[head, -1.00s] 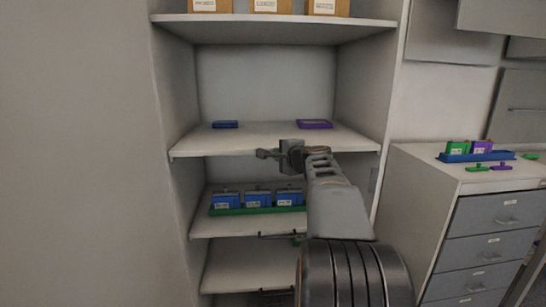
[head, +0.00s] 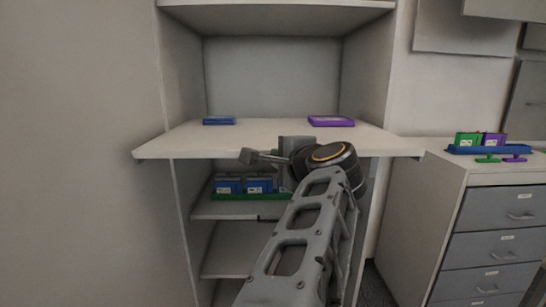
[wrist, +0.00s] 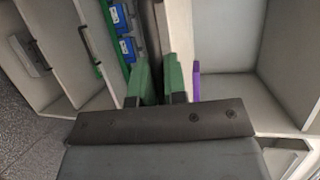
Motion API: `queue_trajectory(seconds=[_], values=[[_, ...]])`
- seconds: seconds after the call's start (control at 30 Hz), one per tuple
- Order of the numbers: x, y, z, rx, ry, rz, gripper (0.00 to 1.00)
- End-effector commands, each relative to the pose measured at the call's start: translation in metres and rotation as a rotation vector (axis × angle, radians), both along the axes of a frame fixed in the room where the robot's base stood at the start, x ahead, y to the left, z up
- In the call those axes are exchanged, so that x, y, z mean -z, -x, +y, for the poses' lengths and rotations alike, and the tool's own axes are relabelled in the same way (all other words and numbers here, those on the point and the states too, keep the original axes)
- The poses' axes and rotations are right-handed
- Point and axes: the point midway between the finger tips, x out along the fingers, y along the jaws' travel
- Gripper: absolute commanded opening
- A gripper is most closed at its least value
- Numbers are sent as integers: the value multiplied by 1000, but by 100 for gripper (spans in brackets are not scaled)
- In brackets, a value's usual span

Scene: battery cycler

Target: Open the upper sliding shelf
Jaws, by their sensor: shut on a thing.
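The upper sliding shelf (head: 290,138) is a pale board. In the head view it sticks out well in front of the cabinet sides. A blue tray (head: 219,120) and a purple tray (head: 331,121) lie on it; a purple edge (wrist: 196,82) also shows in the wrist view. My gripper (head: 264,157) is at the shelf's front edge, just below its top. In the wrist view the green fingers of my gripper (wrist: 157,80) are closed on the shelf's front part. The handle itself is hidden by the gripper.
Below, a lower shelf (head: 205,208) holds blue boxes (head: 243,185) on a green tray. A grey drawer cabinet (head: 495,217) stands at the right, with a blue rack (head: 490,150) on top. Grey floor (wrist: 30,130) shows in the wrist view.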

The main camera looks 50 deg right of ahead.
Motion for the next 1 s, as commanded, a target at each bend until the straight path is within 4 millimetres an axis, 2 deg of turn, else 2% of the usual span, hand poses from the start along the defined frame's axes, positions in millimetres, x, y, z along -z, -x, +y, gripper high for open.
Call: queue_trajectory(seconds=[0.2, 0.6, 0.63, 0.8, 0.87, 1.0], values=[[2, 9, 8, 4, -4, 2, 0], [2, 10, 10, 3, -3, 2, 0], [2, 10, 10, 3, -3, 2, 14], [1, 10, 10, 3, -1, 2, 30], [1, 10, 10, 3, -1, 1, 36], [0, 10, 10, 4, -1, 1, 36]])
